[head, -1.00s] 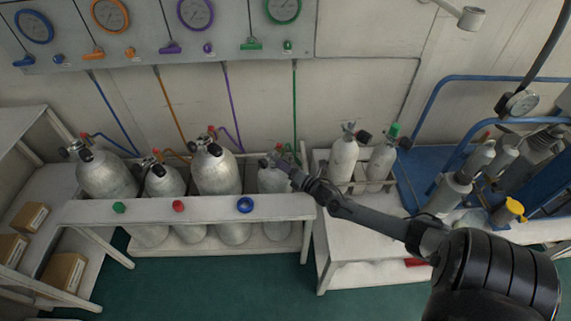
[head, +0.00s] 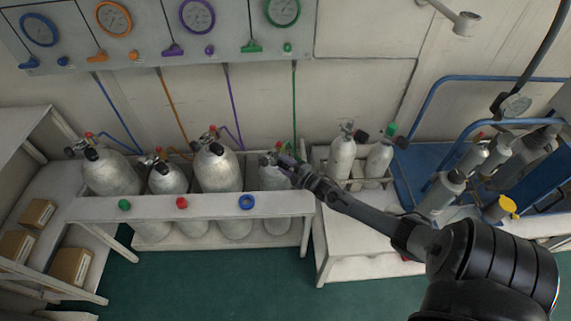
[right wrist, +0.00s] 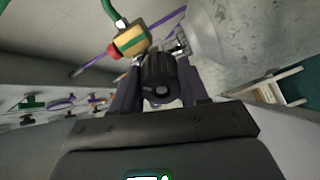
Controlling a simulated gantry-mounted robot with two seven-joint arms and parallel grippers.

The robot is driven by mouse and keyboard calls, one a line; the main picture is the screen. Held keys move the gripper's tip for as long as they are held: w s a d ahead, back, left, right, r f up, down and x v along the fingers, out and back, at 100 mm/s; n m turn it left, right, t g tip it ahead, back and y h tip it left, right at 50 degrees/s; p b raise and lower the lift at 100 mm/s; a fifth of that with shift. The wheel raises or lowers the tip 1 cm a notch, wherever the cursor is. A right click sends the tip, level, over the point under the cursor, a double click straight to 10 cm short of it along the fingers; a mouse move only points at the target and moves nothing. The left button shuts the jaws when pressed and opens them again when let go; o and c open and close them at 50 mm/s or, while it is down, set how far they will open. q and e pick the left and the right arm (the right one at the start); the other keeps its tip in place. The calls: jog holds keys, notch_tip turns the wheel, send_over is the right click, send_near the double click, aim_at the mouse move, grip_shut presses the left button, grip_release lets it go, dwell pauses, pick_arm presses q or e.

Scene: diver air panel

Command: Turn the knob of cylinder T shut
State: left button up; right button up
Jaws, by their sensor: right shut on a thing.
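My right gripper (head: 285,165) reaches in from the right to the valve of the rightmost cylinder (head: 272,179) in the long white rack. In the right wrist view its two fingers (right wrist: 160,90) are shut on a black ribbed knob (right wrist: 158,72), one finger on each side. Behind the knob are a yellow and green fitting with a red end (right wrist: 130,42) and the grey cylinder body (right wrist: 215,30). No letter is readable on any cylinder, so I cannot confirm which is T. The gripper hides most of this valve in the head view. My left gripper is not in view.
Three more grey cylinders (head: 218,170) stand to the left in the rack (head: 215,206). A gauge panel (head: 150,50) is on the wall above, with coloured hoses hanging down. Two smaller cylinders (head: 342,158) stand to the right, beside a blue trolley (head: 410,180).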

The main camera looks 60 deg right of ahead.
jog(key=m, duration=0.4)
jog(key=shift+m+p, duration=0.35)
jog(key=shift+m, duration=0.45)
jog(key=o, duration=1.1)
jog(key=shift+c, duration=0.2)
jog(key=shift+s, duration=0.1)
